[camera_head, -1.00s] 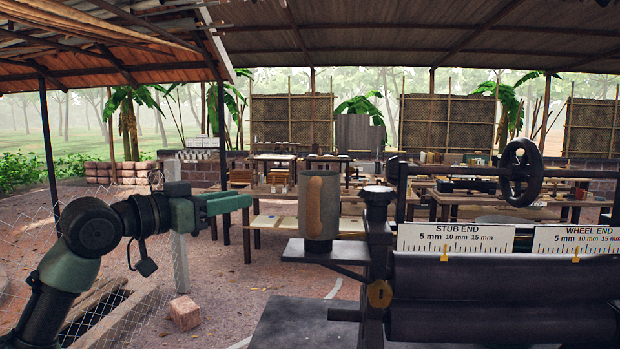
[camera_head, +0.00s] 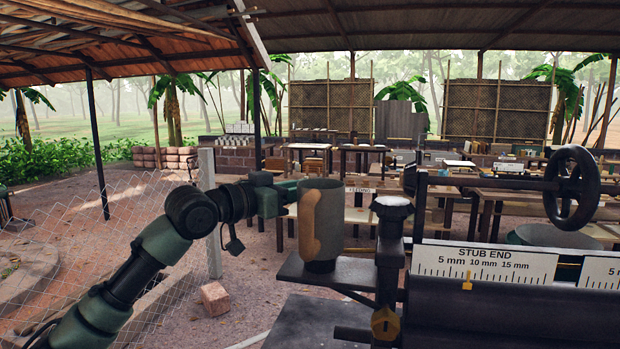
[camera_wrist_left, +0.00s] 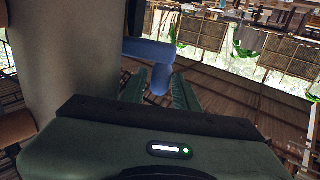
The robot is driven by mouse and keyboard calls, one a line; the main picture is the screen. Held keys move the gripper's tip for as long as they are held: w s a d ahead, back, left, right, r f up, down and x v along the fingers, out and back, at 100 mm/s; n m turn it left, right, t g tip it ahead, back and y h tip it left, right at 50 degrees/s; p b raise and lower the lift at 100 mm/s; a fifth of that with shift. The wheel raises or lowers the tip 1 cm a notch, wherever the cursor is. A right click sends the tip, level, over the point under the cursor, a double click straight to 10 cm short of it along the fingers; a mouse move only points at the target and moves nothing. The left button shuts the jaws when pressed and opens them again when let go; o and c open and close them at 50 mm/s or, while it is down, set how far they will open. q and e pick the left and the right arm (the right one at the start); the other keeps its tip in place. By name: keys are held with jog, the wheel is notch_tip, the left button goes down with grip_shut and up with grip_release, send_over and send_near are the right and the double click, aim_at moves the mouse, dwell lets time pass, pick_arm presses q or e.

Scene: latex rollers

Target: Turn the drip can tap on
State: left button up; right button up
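The drip can (camera_head: 335,222) is a grey cylinder with a tan handle (camera_head: 309,225). It stands upright on a small dark shelf (camera_head: 290,268) on the roller machine. In the left wrist view the can's grey wall (camera_wrist_left: 65,60) fills the left side, and a blue tap (camera_wrist_left: 150,50) sticks out from it. My left gripper (camera_head: 289,190) is at the can's far left side, its tips partly hidden behind the can. In the wrist view its fingers (camera_wrist_left: 158,92) are apart, with the blue tap's end between them; contact cannot be told. My right gripper is out of view.
The roller machine has a dark roller (camera_head: 490,310), a handwheel (camera_head: 573,187) and a "STUB END" scale (camera_head: 484,264) right of the can. Work tables stand behind. A wire fence (camera_head: 110,235) and a loose brick (camera_head: 214,298) are at left, with open ground between.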

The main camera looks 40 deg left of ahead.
pick_arm(q)
jog(key=shift+w, duration=0.45)
jog(key=shift+w+d, duration=0.1)
jog(key=shift+w, duration=0.1)
grip_shut()
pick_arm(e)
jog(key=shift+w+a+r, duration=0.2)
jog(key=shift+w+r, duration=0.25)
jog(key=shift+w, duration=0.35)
pick_arm(q)
jog(key=m+g+h+p, duration=0.1)
jog(key=h, duration=0.1)
jog(key=w+m+g+h+p, duration=0.1)
jog(key=m+h, duration=0.1)
jog(key=h, duration=0.1)
jog(key=w+m+h+p, duration=0.1)
jog(key=m+h, duration=0.1)
jog(key=shift+d+g, duration=0.2)
jog(key=shift+g, duration=0.2)
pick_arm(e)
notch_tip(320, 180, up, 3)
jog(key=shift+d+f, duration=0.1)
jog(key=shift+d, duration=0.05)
pick_arm(q)
jog(key=shift+f, duration=0.1)
